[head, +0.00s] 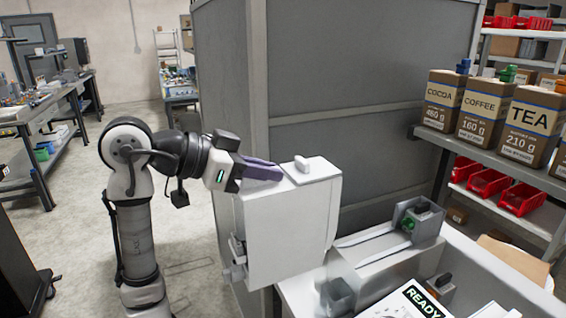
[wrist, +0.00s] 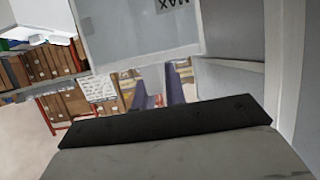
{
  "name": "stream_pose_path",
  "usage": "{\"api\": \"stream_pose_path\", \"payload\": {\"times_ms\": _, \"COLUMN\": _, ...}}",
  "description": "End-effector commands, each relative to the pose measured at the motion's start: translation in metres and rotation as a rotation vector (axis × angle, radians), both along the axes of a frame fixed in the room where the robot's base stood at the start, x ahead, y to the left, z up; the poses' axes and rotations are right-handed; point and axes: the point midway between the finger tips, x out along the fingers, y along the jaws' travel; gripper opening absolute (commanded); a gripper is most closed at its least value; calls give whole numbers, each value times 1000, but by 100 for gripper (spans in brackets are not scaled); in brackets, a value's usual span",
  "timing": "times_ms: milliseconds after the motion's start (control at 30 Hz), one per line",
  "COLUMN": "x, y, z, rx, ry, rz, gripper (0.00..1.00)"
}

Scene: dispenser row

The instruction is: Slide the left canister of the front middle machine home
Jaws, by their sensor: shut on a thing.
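A pale grey-white box-shaped canister (head: 288,222) with a lid and a small knob stands out at centre in the head view. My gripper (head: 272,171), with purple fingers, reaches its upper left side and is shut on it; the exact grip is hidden. In the wrist view both purple fingers (wrist: 161,82) show with a pale strip between them. A grey panel marked MAX (wrist: 150,22), upside down, fills the top there. The white machine (head: 382,304) with a READY display (head: 428,302) is low at right, partly cut off. Whether the canister is seated cannot be told.
A tall grey partition (head: 330,80) stands close behind the canister. A grey part with a green knob (head: 408,224) sits right of it. A shelf at right holds cocoa (head: 441,100), coffee (head: 482,112) and tea (head: 524,126) packs. Open floor (head: 195,235) lies at left.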

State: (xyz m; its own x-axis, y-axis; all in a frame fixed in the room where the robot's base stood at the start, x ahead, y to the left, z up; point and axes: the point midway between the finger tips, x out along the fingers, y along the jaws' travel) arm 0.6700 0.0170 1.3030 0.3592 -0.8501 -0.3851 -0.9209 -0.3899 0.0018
Motion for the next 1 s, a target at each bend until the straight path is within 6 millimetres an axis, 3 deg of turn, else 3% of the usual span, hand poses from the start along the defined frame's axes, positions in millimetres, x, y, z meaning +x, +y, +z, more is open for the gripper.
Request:
{"api": "stream_pose_path", "payload": {"times_ms": 267, "x": 0, "y": -7, "z": 7, "rx": -2, "ry": -1, "rz": -13, "gripper": 0}}
{"api": "stream_pose_path", "payload": {"times_ms": 533, "x": 11, "y": -34, "z": 6, "rx": -2, "ry": -2, "rz": -13, "gripper": 0}}
{"api": "stream_pose_path", "payload": {"times_ms": 1000, "x": 8, "y": -26, "z": 5, "rx": -2, "ry": -1, "rz": -11, "gripper": 0}}
